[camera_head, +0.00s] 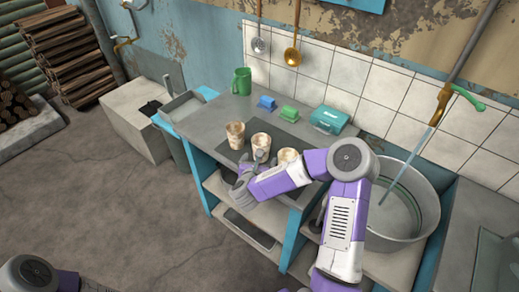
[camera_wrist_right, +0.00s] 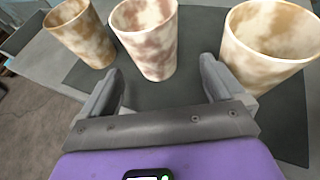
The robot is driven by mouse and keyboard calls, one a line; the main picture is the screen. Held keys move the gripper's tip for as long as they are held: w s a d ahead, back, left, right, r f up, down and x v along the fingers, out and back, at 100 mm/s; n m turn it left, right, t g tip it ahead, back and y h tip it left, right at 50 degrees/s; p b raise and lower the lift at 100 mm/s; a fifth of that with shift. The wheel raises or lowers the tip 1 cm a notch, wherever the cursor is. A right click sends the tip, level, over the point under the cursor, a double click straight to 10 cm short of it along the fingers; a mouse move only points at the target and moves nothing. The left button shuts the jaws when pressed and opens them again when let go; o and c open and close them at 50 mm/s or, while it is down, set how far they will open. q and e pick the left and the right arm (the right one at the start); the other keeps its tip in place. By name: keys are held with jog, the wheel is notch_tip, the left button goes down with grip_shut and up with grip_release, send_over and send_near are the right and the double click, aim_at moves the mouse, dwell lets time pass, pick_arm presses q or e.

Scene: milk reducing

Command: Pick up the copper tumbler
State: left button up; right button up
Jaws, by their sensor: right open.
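Three mottled tumblers stand upright in a row on a dark mat on the grey counter. The leftmost (camera_wrist_right: 80,33) is the brownest, closest to copper; it also shows in the head view (camera_head: 235,135). The middle one (camera_wrist_right: 146,38) is pinkish-cream, also in the head view (camera_head: 261,141). The right one (camera_wrist_right: 268,42) is cream and tan, partly hidden by my arm in the head view (camera_head: 287,156). My right gripper (camera_wrist_right: 160,85) is open and empty, its fingers pointing toward the middle tumbler, which stands just beyond the fingertips. My left gripper is not in view.
A green mug (camera_head: 242,81), a blue block (camera_head: 266,103), a green block (camera_head: 289,114) and a teal box (camera_head: 328,119) stand behind the tumblers. A large metal tub (camera_head: 408,205) is at right under a tap. Open floor lies left of the counter.

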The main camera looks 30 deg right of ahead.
jog(key=x, duration=0.2)
jog(key=b+x, duration=0.1)
jog(key=x, duration=0.1)
jog(key=r+x, duration=0.1)
jog(key=x, duration=0.1)
jog(key=shift+w+d+f, duration=0.1)
jog(key=shift+w+f, duration=0.05)
jog(key=shift+w, duration=0.45)
jog(key=shift+c, duration=0.3)
jog(key=c, duration=1)
